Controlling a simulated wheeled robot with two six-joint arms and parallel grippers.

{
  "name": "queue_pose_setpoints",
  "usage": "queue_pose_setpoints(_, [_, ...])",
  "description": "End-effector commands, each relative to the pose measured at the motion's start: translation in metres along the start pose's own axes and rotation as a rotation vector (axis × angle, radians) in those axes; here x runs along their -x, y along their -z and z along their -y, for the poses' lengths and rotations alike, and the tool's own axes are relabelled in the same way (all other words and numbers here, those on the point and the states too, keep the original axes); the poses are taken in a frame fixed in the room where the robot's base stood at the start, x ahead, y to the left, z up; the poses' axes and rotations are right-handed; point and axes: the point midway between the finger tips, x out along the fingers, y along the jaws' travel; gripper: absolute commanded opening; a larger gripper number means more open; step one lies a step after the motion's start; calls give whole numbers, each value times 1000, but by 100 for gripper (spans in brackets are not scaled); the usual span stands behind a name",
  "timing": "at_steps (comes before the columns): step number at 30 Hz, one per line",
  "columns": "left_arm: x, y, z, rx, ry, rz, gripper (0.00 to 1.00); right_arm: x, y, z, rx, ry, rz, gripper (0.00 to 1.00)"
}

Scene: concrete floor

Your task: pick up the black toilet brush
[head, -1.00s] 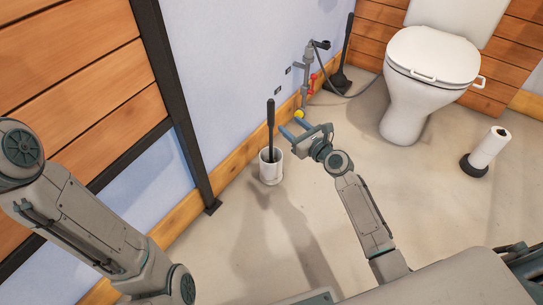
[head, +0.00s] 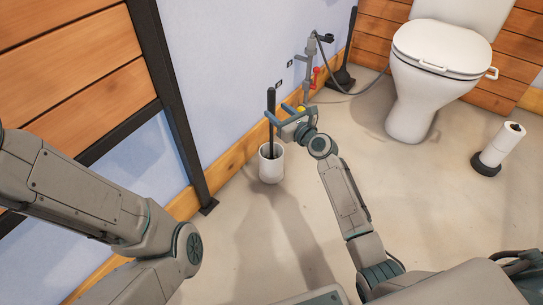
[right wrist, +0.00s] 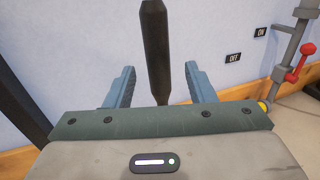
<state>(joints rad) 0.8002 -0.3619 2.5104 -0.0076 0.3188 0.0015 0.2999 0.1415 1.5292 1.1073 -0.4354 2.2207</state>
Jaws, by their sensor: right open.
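The black toilet brush (head: 271,115) stands upright in a white holder (head: 271,166) on the floor near the blue wall. In the head view my right gripper (head: 270,107) is at the brush handle, with its fingers pointing at it from the right. In the right wrist view the handle (right wrist: 156,50) stands between the two open blue fingers (right wrist: 160,80), with gaps on both sides. The brush head is hidden inside the holder. My left arm shows at the left of the head view, but its gripper is out of view.
A white toilet (head: 433,65) stands at the back right, with a paper roll stand (head: 497,150) in front of it. A grey pipe with a red valve (head: 315,77) and a black plunger-like object (head: 345,55) are by the wall. The floor right of the holder is clear.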

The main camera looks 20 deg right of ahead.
Motion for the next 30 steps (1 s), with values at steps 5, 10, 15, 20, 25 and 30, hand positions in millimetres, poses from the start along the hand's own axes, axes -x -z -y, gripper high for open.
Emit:
queue_pose_setpoints(5, [23,10,7,-1,0,18,36,-22,12,-2,0,-1,2,50])
queue_pose_setpoints(10, [29,13,9,0,1,18,36,-38,9,-2,-1,0,1,50])
queue_pose_setpoints(15, [28,12,8,0,1,18,36,-40,7,-2,0,0,-1,50])
queue_pose_setpoints(20, [28,12,8,0,1,18,36,-40,7,-2,0,0,-1,36])
queue_pose_setpoints(25, [28,12,8,0,1,18,36,-40,7,-2,0,0,-1,2])
queue_pose_setpoints(30, [28,12,8,0,1,18,36,-40,7,-2,0,0,0,0])
